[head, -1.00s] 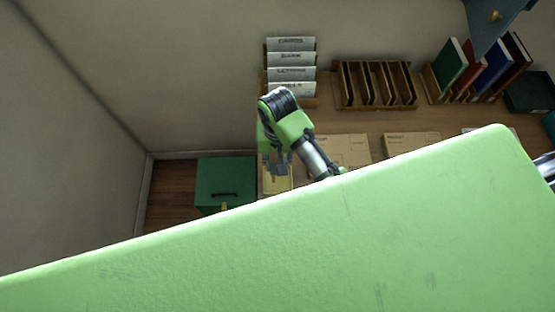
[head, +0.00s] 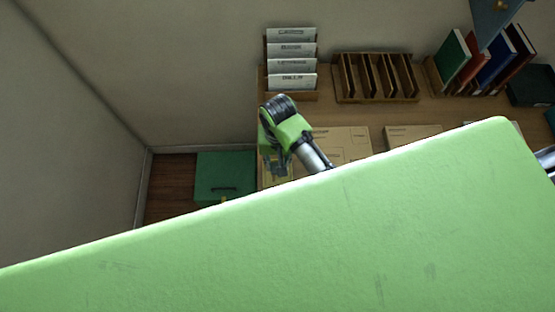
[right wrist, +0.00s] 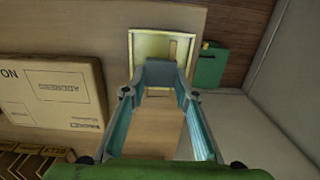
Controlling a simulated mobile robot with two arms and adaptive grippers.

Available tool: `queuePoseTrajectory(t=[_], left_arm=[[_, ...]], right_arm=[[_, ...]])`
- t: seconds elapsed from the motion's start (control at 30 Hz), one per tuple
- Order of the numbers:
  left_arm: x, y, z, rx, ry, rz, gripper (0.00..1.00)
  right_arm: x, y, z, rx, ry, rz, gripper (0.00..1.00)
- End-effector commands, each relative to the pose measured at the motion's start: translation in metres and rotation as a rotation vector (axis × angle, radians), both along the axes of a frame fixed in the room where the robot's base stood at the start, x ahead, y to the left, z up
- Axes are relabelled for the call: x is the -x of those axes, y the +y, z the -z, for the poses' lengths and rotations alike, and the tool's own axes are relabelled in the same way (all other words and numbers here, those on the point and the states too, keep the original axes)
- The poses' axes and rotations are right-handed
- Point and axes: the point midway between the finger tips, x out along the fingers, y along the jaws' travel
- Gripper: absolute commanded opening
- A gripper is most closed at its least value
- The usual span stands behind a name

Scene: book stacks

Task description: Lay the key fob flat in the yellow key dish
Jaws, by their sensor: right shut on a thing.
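The yellow key dish (right wrist: 135,58) is a shallow square tray at the top middle of the right wrist view. In the head view only part of the dish (head: 283,182) shows, at the desk's left end behind my arm. My right gripper (right wrist: 159,72) is over the dish's near edge, pointing down in the head view (head: 274,170). It is shut on the key fob, taken to be the narrow tan strip (right wrist: 172,50) just past its fingertips. The fingers hide most of it, and I cannot tell whether it touches the dish. My left gripper is out of view.
A green box (head: 225,172) stands beyond the desk's left edge. Cardboard boxes (head: 340,145) lie right of the dish. A labelled letter rack (head: 291,62), a wooden sorter (head: 376,78) and books (head: 452,58) line the back. My large green arm link blocks the head view's lower half.

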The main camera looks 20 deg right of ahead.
Motion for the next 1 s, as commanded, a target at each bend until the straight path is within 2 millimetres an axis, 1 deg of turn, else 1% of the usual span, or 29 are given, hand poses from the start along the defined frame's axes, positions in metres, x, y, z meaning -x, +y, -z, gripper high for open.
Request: queuePoseTrajectory(t=[0.13,0.43,0.47,0.5,0.53,0.77,0.87,0.97,1.0], left_arm=[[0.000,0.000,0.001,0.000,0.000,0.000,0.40],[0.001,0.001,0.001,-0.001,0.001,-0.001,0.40],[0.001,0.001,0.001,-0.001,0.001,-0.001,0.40],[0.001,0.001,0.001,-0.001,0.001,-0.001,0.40],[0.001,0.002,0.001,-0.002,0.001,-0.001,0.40],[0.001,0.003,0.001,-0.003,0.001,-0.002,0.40],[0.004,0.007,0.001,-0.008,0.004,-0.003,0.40],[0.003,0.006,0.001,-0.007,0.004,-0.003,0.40],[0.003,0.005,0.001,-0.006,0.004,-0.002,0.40]], right_arm=[[0.000,0.000,0.004,0.001,0.001,0.000,0.12],[0.000,0.000,0.004,0.001,0.001,0.000,0.12],[0.000,0.000,0.004,0.001,0.001,0.000,0.35],[0.000,0.000,0.004,0.001,0.000,0.000,0.45],[0.000,0.000,0.004,0.001,0.000,0.000,0.47],[0.000,0.000,0.004,0.001,0.000,0.000,0.47],[0.000,0.000,0.003,0.000,0.000,0.000,0.47],[-0.001,0.000,-0.006,0.000,-0.002,0.000,0.47],[-0.002,0.000,-0.011,-0.001,-0.003,0.000,0.47]])
